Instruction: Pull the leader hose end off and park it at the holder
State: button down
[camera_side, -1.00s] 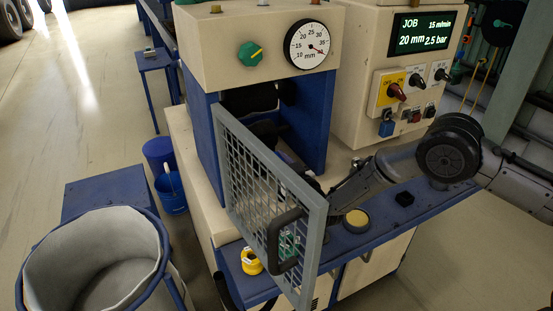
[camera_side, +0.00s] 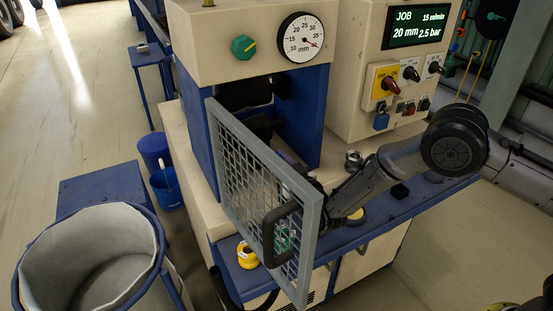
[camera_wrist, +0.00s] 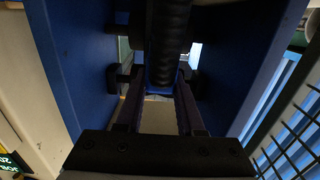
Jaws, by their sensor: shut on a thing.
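The black ribbed leader hose (camera_wrist: 168,45) runs down the middle of the wrist view, between the blue walls of the machine. My gripper (camera_wrist: 158,92) has its two fingers on either side of the hose's near end and is shut on it. The exact contact is dark and partly hidden. In the side view my gripper reaches in behind the open mesh guard door (camera_side: 262,190), which hides its fingertips. Dark parts (camera_side: 258,122) show inside the blue opening. I cannot make out a holder for the hose end.
The guard door with its black handle (camera_side: 270,235) stands close beside my wrist. A yellow roll (camera_side: 246,257), a yellow-topped disc (camera_side: 355,217) and a metal ring-like part (camera_side: 353,158) are on the bench. A lined bin (camera_side: 85,215) stands at the left.

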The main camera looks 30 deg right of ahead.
jog(key=s, duration=0.6)
dwell(0.3)
jog(key=shift+s+d, duration=0.15)
jog(key=shift+s+d+f+g, duration=0.85)
jog(key=shift+d+g, duration=2.15)
jog(key=shift+d, duration=2.6)
jog(key=shift+s+d+f+g, duration=0.4)
jog(key=shift+s+d+g, duration=0.9)
jog(key=shift+d+g, duration=3.05)
jog(key=shift+s+d+f+g, duration=0.65)
jog(key=shift+s+d+g, duration=0.7)
jog(key=shift+d, duration=5.55)
